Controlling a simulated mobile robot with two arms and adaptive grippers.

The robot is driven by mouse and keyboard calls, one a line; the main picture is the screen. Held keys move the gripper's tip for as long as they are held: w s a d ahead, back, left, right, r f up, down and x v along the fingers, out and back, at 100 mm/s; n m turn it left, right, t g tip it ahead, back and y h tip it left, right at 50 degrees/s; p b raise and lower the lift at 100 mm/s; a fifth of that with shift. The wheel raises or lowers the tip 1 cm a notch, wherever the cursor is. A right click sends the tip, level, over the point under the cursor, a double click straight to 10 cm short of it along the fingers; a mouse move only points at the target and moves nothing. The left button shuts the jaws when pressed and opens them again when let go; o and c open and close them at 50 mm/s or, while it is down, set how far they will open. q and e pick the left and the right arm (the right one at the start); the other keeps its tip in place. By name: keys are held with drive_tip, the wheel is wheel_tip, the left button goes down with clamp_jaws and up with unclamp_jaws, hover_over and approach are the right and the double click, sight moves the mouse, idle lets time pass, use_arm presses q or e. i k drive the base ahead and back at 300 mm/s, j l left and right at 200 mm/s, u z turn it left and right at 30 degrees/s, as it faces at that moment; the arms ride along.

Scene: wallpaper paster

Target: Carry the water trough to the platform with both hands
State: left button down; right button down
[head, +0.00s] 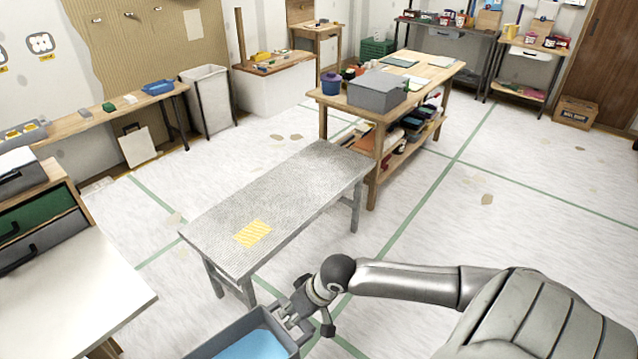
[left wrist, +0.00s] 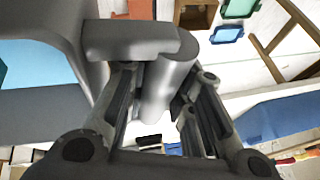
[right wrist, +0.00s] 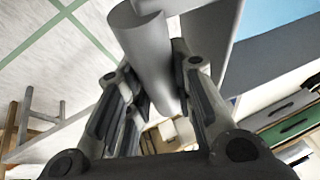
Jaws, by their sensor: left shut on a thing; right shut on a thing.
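The water trough (head: 232,332) is a grey tub with blue water inside, at the bottom edge of the head view, partly cut off. My right gripper (head: 297,316) is shut on the trough's right end. The right wrist view shows its fingers around a grey cylindrical handle (right wrist: 150,45). My left gripper (left wrist: 165,85) is shut on another such handle (left wrist: 168,90) in the left wrist view; it is outside the head view. The platform (head: 300,183) looks like a low grey metal bench with a yellow hatched patch (head: 253,233), beyond the trough. The trough is apart from it.
A white-topped cabinet (head: 75,245) with drawers stands at the left. A wooden workbench (head: 437,72) with a grey box (head: 377,92) stands behind the platform's far end. Floor is open to the right of the platform. The platform's top is clear.

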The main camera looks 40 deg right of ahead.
sight(279, 183)
drive_tip(key=z, duration=1.75)
drive_tip(key=i+z, duration=0.15)
drive_tip(key=z, duration=0.6)
drive_tip(key=i+j, duration=0.35)
drive_tip(key=i, duration=0.2)
drive_tip(key=i+j, duration=0.4)
drive_tip(key=i, duration=0.15)
drive_tip(key=i+j, duration=0.35)
drive_tip(key=i, duration=0.15)
drive_tip(key=i+u, duration=0.25)
drive_tip(key=i, duration=0.15)
drive_tip(key=i+l+u, duration=0.1)
drive_tip(key=i+u, duration=0.15)
drive_tip(key=i, duration=0.15)
drive_tip(key=i+j+u, duration=0.1)
drive_tip(key=i+u, duration=0.2)
drive_tip(key=u, duration=0.15)
drive_tip(key=i+u, duration=0.3)
drive_tip(key=u, duration=0.15)
drive_tip(key=i+u, duration=0.6)
drive_tip(key=u, duration=0.15)
